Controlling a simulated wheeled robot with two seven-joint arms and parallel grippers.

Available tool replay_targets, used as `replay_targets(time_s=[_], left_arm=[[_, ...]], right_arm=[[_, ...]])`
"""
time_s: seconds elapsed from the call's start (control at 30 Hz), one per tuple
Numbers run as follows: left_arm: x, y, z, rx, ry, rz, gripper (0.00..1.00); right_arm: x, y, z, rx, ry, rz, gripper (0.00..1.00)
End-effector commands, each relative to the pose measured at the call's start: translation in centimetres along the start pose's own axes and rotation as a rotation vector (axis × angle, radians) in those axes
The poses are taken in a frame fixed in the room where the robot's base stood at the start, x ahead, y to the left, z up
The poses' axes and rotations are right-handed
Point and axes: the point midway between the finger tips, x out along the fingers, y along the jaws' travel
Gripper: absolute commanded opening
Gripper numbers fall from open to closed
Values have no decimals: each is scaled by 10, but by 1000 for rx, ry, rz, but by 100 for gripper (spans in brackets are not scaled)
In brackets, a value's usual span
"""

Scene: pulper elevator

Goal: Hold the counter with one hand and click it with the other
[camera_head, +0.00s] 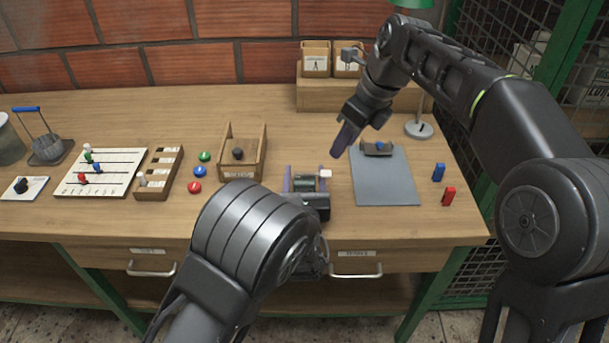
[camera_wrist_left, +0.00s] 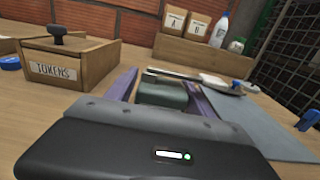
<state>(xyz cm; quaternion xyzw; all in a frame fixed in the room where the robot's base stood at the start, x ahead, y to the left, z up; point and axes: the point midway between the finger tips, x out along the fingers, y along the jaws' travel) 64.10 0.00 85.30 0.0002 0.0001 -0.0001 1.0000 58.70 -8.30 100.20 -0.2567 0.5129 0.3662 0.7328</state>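The counter (camera_head: 304,185) is a small dark grey-green box on the bench. It also shows in the left wrist view (camera_wrist_left: 162,94), with a silver bar and a white pad (camera_wrist_left: 213,80) at its far right that seem to belong to it. My left gripper (camera_head: 305,182) is low over the bench, its purple fingers spread on either side of the counter; a narrow gap seems to show at the left. My right gripper (camera_head: 345,140) hangs tilted above the bench, behind and right of the counter, apart from it. Its fingers overlap in view, so their gap is hidden.
A wooden tokens box (camera_head: 259,160) stands to the left. Coloured discs, a slotted rack (camera_head: 158,180) and a peg board (camera_head: 118,178) lie farther left.

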Motion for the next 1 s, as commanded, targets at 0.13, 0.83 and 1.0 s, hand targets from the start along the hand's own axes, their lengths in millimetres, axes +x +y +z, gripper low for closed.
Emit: replay_targets(time_s=[0.13, 0.83, 1.0], left_arm=[[0, 0, 0, 0, 0, 0, 48], [0, 0, 0, 0, 0, 0, 4], [0, 0, 0, 0, 0, 0, 4]], right_arm=[[0, 0, 0, 0, 0, 0, 36], [0, 0, 0, 0, 0, 0, 24], [0, 0, 0, 0, 0, 0, 10]])
